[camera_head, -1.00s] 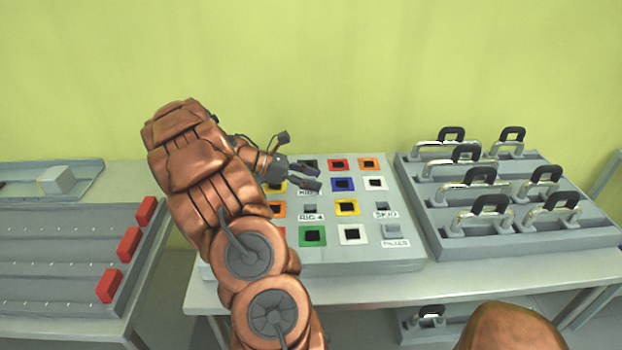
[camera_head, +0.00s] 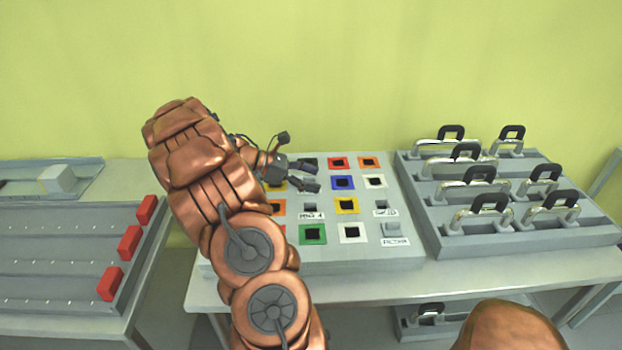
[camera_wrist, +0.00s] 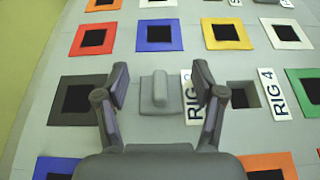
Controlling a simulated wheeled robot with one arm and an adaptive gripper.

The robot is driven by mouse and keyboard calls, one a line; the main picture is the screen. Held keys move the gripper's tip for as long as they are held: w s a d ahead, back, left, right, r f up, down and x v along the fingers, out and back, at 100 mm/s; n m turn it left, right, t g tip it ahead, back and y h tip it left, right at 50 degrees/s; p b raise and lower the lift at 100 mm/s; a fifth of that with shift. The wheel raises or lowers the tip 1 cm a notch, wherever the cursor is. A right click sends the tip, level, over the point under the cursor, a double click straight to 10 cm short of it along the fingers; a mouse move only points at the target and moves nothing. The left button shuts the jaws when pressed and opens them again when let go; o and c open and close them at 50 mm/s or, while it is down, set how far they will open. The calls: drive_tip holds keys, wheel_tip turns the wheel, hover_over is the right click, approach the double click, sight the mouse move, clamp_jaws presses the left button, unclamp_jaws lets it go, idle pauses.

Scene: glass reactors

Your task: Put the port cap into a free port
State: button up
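A grey port cap (camera_wrist: 161,94) with a raised ridge lies on the port panel (camera_head: 372,258), beside a label partly hidden by a finger. My gripper (camera_wrist: 160,85) is open, with one finger on each side of the cap's ridge and a gap on both sides. In the head view my gripper (camera_head: 312,176) is over the panel's upper left part and hides this cap. A bare, unframed port (camera_wrist: 243,95) beside the RIG 4 label is open. A blue-framed port (camera_wrist: 160,35) and a dark-framed port (camera_wrist: 78,99) are open too. Another grey cap (camera_head: 391,230) sits at the panel's lower right.
A rack (camera_head: 520,238) with several black-and-metal handles stands right of the panel. On the left, a grey slotted rack (camera_head: 60,255) has red blocks (camera_head: 129,244), with a tray holding a pale block (camera_head: 57,179) behind it. The wall is behind the panel.

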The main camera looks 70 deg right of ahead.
drive_tip(key=shift+w, duration=0.1)
drive_tip(key=v, duration=1.2)
drive_tip(key=shift+r, duration=0.1)
wheel_tip(320, 180, up, 8)
drive_tip(key=p, duration=0.7)
idle(0.4)
idle(0.5)
